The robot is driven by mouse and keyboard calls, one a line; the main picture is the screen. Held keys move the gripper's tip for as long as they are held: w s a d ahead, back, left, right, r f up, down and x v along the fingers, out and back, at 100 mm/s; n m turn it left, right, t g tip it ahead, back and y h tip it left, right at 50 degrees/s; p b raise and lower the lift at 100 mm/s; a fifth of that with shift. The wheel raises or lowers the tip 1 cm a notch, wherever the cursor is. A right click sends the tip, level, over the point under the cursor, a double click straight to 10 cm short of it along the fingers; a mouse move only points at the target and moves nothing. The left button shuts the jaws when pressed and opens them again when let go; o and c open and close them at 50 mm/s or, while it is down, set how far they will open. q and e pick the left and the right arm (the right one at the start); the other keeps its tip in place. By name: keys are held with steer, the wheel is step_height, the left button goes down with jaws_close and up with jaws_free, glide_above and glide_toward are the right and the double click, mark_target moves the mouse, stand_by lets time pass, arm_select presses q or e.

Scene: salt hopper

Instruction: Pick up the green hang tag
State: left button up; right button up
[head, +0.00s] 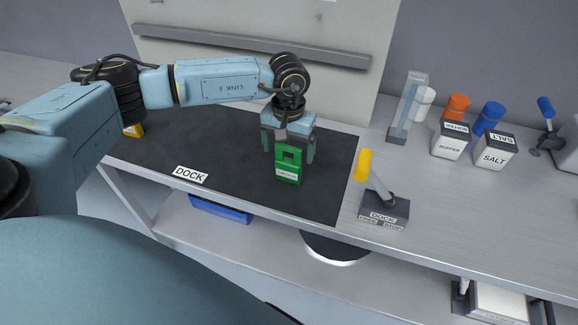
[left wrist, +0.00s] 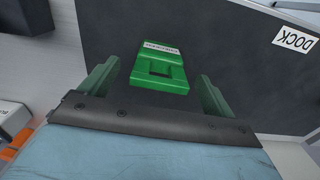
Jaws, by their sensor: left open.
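The green hang tag (head: 288,168) has a rectangular hole in its upper part and a white label on its lower part. It is at the right part of the black mat (head: 235,180) on the bench. My left gripper (head: 289,158) points down at the tag, its two green fingers apart on either side of it. In the left wrist view the tag (left wrist: 160,66) lies between and beyond the fingertips of the open left gripper (left wrist: 155,80), with dark mat visible on both sides. No finger visibly touches it. My right gripper is in neither view.
A grey dock box (head: 384,210) with a yellow-ended lever stands right of the mat. BUFFER (head: 450,142) and SALT (head: 494,152) boxes stand farther right, near orange and blue capped containers. A DOCK label (head: 190,174) lies at the mat's front edge. A blue tray (head: 220,209) sits below.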

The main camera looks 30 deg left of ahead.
mark_target(289, 161)
arm_select(q)
steer(key=shift+w+a+f, duration=0.1)
steer(key=shift+f, duration=0.7)
step_height(289, 161, down, 3)
steer(key=shift+w+r+p, duration=0.15)
steer(key=shift+p, duration=0.15)
steer(key=shift+f, duration=0.5)
steer(key=c, duration=1.1)
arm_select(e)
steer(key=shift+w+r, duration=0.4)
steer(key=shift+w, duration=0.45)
arm_select(q)
step_height(289, 161, up, 10)
steer(key=shift+r+b, duration=0.1)
steer(key=shift+b, duration=0.2)
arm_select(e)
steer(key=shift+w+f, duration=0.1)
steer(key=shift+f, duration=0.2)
